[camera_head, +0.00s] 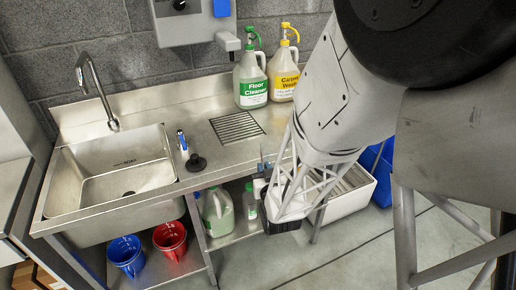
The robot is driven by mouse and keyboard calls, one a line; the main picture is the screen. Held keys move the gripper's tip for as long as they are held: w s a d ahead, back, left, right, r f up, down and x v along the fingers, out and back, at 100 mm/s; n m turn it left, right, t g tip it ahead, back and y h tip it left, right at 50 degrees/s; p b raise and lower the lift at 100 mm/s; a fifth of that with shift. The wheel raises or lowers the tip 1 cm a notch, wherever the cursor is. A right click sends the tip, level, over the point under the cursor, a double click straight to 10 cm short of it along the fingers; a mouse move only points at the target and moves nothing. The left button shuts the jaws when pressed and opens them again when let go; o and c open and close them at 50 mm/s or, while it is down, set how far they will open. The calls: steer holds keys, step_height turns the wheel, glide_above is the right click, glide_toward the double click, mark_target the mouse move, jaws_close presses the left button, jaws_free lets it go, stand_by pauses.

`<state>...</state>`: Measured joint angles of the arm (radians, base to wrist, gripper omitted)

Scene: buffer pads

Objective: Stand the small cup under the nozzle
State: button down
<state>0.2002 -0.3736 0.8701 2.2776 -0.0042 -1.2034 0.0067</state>
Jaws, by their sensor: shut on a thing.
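My gripper (264,174) is at the end of my arm, in front of the counter's front edge and right of the sink. Its jaws are mostly hidden by my arm's white lattice. It is shut on a small pale thing (259,187), apparently the small cup, whose outline is too small and covered to make out fully. The nozzle (229,42) sticks out under the grey wall dispenser (192,18) at the top. Below it, a slotted drain grate (237,127) is set in the steel counter (226,154). Nothing stands on the grate. My gripper is in front of and right of it.
A floor cleaner jug (251,82) and a yellow-labelled jug (284,77) stand behind the grate. A small blue-topped bottle (182,143) and a black plug (196,163) are between sink (118,172) and grate. Blue (126,253) and red (171,238) buckets sit below.

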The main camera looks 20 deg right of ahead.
steer(key=w+d, duration=0.1)
steer(key=w, duration=0.3)
steer(key=w+d+f, duration=0.1)
steer(key=w, duration=0.9)
steer(key=shift+w+d+f, duration=0.15)
steer(key=shift+w+d, duration=0.1)
steer(key=shift+d, duration=0.15)
steer(key=shift+f, duration=0.1)
steer(key=shift+f, duration=1.65)
steer(key=shift+f, duration=0.15)
steer(key=c, duration=1.2)
jaws_free()
steer(key=shift+o, duration=0.2)
steer(key=shift+s, duration=0.1)
